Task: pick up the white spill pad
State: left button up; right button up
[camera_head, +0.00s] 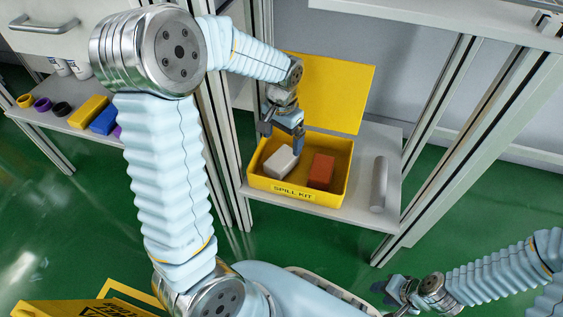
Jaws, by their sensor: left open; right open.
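The white spill pad (281,162) is a small whitish block in the left part of the open yellow spill kit box (304,196). My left gripper (283,134) is open and points down into the box. Its fingers are just above or beside the pad; I cannot tell whether they touch it. A brown-orange block (321,171) lies to the right of the pad in the same box. My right gripper (392,296) is at the bottom right, low and far from the box, open.
The box's yellow lid (335,92) stands open behind it. A grey cylinder (379,184) is right of the box on the shelf (362,219). Metal posts (425,160) flank the shelf. Another shelf at left holds rolls of tape, a yellow block (88,112) and a blue block (104,121).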

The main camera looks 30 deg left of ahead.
aim_at(283, 156)
pick_arm(q)
notch_tip(283, 156, down, 3)
jog(key=shift+f+b, duration=0.2)
jog(key=shift+b, duration=0.1)
jog(key=f, duration=0.1)
jog(key=f+b, duration=0.1)
jog(key=f, duration=0.3)
jog(key=shift+s+d+b, duration=0.15)
jog(key=shift+d+b, duration=0.1)
jog(key=shift+b, duration=0.1)
jog(key=shift+r, duration=0.1)
jog(key=c, duration=1.1)
jog(key=shift+c, duration=0.2)
jog(key=shift+r, duration=0.3)
notch_tip(283, 156, up, 2)
jog(key=shift+r+p, duration=0.2)
jog(key=shift+p, duration=0.35)
jog(key=s+d+r+p, duration=0.3)
jog(key=s+d+r, duration=0.4)
jog(key=s+r, duration=0.3)
jog(key=shift+s, duration=1.05)
